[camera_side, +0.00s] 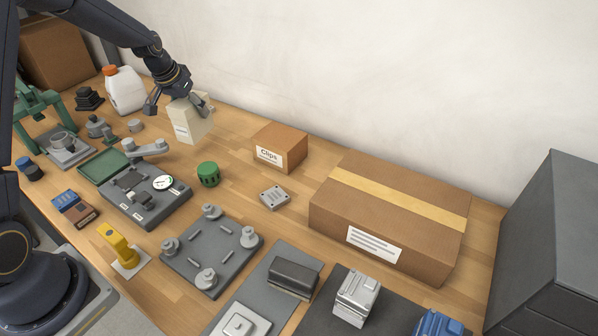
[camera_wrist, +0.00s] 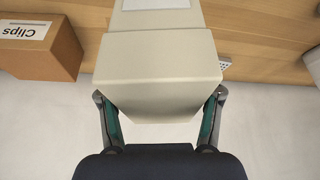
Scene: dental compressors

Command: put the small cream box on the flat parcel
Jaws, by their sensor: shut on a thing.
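The small cream box (camera_side: 189,121) is held in my gripper (camera_side: 180,101) above the back left of the bench in the side view. In the wrist view the cream box (camera_wrist: 158,75) fills the middle, with the fingers of my gripper (camera_wrist: 160,115) shut on its two sides. The box has a white label, and it looks clear of the bench, slightly tilted. The flat parcel (camera_side: 388,215) is a wide brown carton with a yellow tape strip and a white label. It lies on the right of the bench, well to the right of my gripper, with its top bare.
A brown Clips box (camera_side: 279,147) stands between my gripper and the parcel; it also shows in the wrist view (camera_wrist: 38,47). A white jug (camera_side: 125,90) stands left of my gripper. A green knob (camera_side: 208,174) and a grey block (camera_side: 274,197) lie in front. A dark cabinet (camera_side: 550,250) stands at right.

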